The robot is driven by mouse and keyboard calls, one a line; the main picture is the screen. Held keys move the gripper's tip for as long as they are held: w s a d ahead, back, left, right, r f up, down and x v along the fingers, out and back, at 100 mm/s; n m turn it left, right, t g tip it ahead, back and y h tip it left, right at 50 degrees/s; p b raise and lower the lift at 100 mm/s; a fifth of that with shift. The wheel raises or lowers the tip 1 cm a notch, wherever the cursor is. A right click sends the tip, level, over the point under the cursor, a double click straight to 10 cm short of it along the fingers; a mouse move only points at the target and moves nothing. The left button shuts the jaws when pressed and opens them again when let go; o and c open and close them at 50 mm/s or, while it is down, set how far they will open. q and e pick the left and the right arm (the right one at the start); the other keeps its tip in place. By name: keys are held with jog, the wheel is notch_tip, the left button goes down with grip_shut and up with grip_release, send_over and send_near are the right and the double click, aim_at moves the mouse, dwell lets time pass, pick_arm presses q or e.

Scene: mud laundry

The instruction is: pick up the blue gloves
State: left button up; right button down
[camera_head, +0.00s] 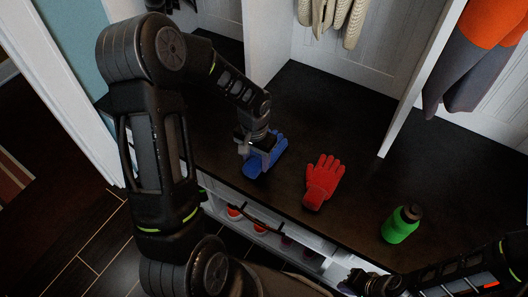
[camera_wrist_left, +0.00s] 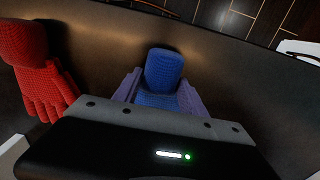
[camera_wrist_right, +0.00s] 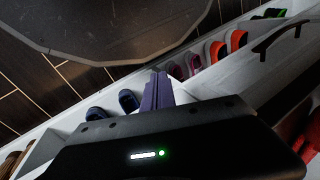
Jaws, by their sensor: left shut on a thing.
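The blue gloves (camera_head: 256,162) lie on the dark bench top, left of the red gloves (camera_head: 323,181). My left gripper (camera_head: 259,150) reaches down over the blue gloves and is shut on them. In the left wrist view the blue gloves (camera_wrist_left: 164,75) show between the two fingers, with the cuff end sticking out beyond them. Part of the gloves is hidden under the gripper. My right gripper (camera_wrist_right: 158,90) is low at the front right, off the bench's front edge. Its fingers lie close together with nothing seen between them.
White dividers (camera_head: 408,80) rise from the bench. Shelves with shoes (camera_wrist_right: 130,102) lie under the bench front. Orange and grey clothing (camera_head: 480,60) hangs at the upper right. The bench behind the red gloves is clear.

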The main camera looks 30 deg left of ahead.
pick_arm(q)
jog(key=c, duration=0.6)
notch_tip(320, 180, up, 10)
jog(key=shift+r+p, duration=0.1)
jog(key=shift+p, duration=0.9)
